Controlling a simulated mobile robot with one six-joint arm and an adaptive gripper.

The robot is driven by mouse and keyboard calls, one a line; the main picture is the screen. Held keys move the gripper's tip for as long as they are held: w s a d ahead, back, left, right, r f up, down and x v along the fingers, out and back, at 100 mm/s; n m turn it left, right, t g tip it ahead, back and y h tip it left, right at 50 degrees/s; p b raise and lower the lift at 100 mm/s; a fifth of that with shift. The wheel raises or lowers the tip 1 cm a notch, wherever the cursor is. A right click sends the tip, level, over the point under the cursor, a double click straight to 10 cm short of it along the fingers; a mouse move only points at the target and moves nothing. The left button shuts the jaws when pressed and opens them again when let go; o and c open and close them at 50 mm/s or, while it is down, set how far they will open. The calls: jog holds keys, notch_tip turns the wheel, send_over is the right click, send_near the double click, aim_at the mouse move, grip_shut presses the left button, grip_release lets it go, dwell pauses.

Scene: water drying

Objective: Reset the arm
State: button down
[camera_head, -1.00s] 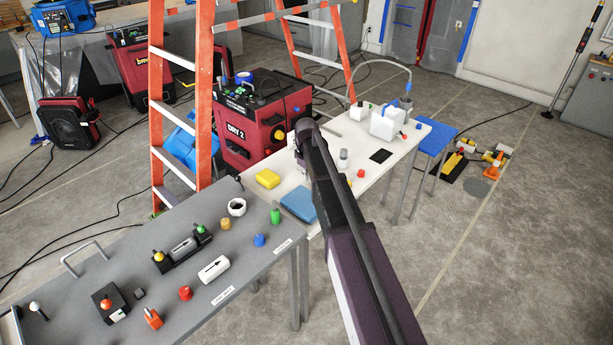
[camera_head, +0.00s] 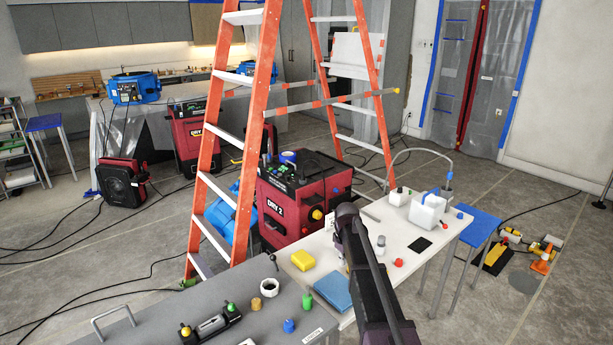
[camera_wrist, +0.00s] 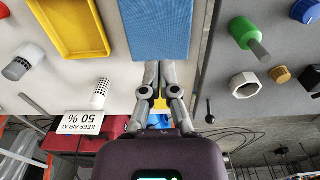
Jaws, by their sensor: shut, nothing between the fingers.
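My arm reaches from the lower right over the white table (camera_head: 372,240) in the head view. My gripper shows in the wrist view (camera_wrist: 160,66) with its fingertips together and nothing between them. It points down toward the blue block (camera_wrist: 160,30), above its near edge; I cannot tell the exact height. The blue block also lies on the white table in the head view (camera_head: 336,292), left of my arm.
An orange ladder (camera_head: 265,110) and red machine DRY 2 (camera_head: 290,215) stand behind. Open floor (camera_head: 130,245) lies left.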

jog(key=s+m, duration=0.7)
jog(key=s, duration=2)
jog(key=shift+s, duration=0.25)
jog(key=shift+a, duration=0.15)
